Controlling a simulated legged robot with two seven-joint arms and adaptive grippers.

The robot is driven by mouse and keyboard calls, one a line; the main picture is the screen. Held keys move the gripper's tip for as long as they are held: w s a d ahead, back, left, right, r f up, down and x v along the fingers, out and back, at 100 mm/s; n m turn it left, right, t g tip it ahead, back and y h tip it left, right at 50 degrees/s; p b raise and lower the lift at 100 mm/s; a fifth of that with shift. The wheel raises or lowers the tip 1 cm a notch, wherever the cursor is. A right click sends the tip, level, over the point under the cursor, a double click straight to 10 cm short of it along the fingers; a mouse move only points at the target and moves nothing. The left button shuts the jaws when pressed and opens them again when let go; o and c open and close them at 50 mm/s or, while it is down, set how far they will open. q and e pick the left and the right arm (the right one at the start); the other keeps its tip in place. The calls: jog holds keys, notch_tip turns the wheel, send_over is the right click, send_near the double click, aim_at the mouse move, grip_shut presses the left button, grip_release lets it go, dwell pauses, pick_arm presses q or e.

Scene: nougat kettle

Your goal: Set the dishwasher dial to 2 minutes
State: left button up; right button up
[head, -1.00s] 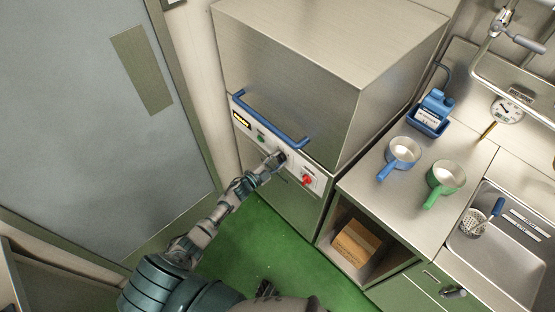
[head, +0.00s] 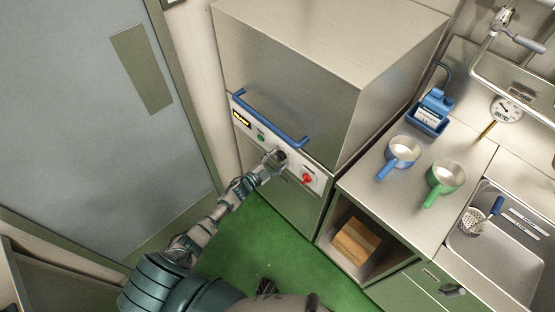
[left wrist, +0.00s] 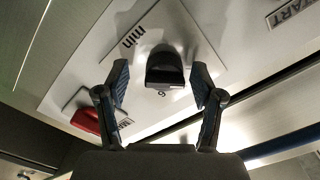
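The dishwasher (head: 290,70) is a steel box with a white control panel on its front. Its dial, a black knob (left wrist: 165,66), sits on a white plate marked "min" in the left wrist view. A digit that looks like 6 or 9 shows beside the knob; the rest of the scale is hidden or out of view, so the setting cannot be read. My left gripper (left wrist: 161,82) is open, with one finger on each side of the knob and visible gaps to both. In the head view the left gripper (head: 274,162) is at the panel and partly covers the dial area. My right gripper is not in view.
A red switch (head: 307,178) is right of the dial and a green button (head: 260,137) left of it. A blue handle bar (head: 268,118) sticks out above the panel. A counter with a blue pan (head: 402,152) and green pan (head: 445,176) stands right.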

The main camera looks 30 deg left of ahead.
pick_arm(q)
jog(key=shift+r, duration=0.15)
jog(key=v, duration=1.2)
jog(key=shift+w+a, duration=0.1)
jog(key=shift+a, duration=0.05)
jog(key=s+d+f+n+g+y, duration=0.15)
jog(key=s+f, duration=0.25)
jog(key=f, duration=0.4)
jog(key=s+f+n+g+y, duration=0.2)
jog(key=s+f+n+g, duration=0.15)
jog(key=f, duration=0.35)
jog(key=s+f+n+g+y, duration=0.2)
jog(key=s+f, duration=0.3)
jog(key=f, duration=0.3)
jog(key=s+d+f+n+g, duration=0.1)
jog(key=s+d+f+g, duration=0.1)
jog(key=s, duration=0.6)
jog(key=s+d+f+n+g, duration=0.1)
jog(key=s+d+f+g, duration=0.2)
jog(key=s+f, duration=0.3)
jog(key=s+d+f+n+g, duration=0.1)
jog(key=s+d+f+g, duration=0.2)
jog(key=s, duration=0.7)
jog(key=shift+d+f+n, duration=0.3)
jog(key=shift+d+f, duration=0.7)
